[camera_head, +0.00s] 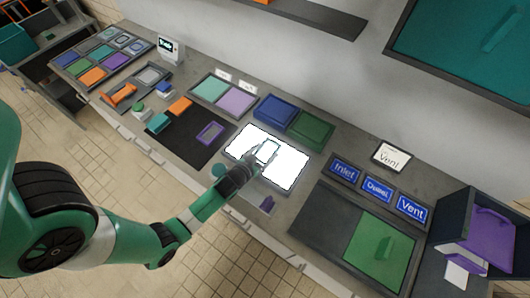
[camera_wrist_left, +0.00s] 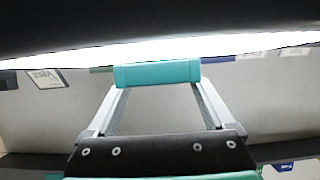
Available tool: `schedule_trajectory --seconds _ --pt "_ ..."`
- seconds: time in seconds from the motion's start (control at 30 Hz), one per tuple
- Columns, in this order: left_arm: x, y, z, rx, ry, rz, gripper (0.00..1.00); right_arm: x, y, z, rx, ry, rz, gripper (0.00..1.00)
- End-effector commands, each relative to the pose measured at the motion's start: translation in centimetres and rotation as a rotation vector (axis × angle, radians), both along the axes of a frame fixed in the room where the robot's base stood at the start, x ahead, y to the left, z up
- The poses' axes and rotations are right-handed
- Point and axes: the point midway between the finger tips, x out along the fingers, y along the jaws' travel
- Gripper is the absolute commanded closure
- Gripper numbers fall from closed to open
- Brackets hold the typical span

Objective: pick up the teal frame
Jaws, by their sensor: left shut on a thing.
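The teal frame (camera_head: 269,149) is at my left gripper's tips, over the bright white panel (camera_head: 295,170) in the head view. In the left wrist view a teal bar of the frame (camera_wrist_left: 157,73) spans the two fingertips. My left gripper (camera_head: 260,157) is shut on it; the fingers also show in the left wrist view (camera_wrist_left: 158,88). The rest of the frame is hard to make out against the glare, and I cannot tell its height above the panel. My right gripper is not in view.
A purple frame (camera_head: 211,131) lies on the dark mat (camera_head: 181,145) left of the panel. Blue (camera_head: 275,111) and green (camera_head: 311,130) boxes stand behind the panel. Blue label plates (camera_head: 377,188) and a green square (camera_head: 376,250) lie to the right. A wall rises behind the counter.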

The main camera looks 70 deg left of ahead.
Motion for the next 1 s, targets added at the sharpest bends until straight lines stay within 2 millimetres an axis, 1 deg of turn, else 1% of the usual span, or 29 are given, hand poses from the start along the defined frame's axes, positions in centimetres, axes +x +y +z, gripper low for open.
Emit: schedule_trajectory --seconds 0.03,0.13,0.17,0.3,0.37,0.4,0.5,0.63,0.7,0.8,1.0 --pt "0.0 0.0 1.1 0.002 -0.002 0.0 0.8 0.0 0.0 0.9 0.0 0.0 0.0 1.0" --pt "-0.1 -0.1 3.1 0.002 -0.003 0.0 0.8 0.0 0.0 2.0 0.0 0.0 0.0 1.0" --pt "-0.6 -0.5 3.5 0.0 -0.001 -0.001 0.8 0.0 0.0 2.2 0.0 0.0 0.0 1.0" --pt "-3.2 -2.4 7.3 0.002 0.0 -0.002 0.8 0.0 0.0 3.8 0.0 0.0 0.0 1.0" --pt "-4.3 -3.2 8.9 0.001 0.0 -0.003 0.8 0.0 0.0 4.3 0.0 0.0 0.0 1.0" --pt "-5.4 -4.1 8.8 0.0 0.003 -0.004 0.8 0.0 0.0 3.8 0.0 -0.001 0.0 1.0" --pt "-7.7 -5.7 9.9 0.001 0.004 -0.005 0.8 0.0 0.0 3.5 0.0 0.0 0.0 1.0" --pt "-9.8 -7.2 11.0 0.002 0.002 -0.004 0.8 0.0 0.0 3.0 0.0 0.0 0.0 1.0" --pt "-10.5 -7.9 11.4 0.001 0.002 -0.005 0.8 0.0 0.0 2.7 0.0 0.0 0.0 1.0" --pt "-11.1 -8.2 11.8 0.001 0.002 -0.003 0.8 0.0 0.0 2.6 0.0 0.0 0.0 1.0" --pt "-11.3 -8.3 12.1 0.001 -0.001 0.001 0.8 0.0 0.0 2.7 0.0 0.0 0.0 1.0"
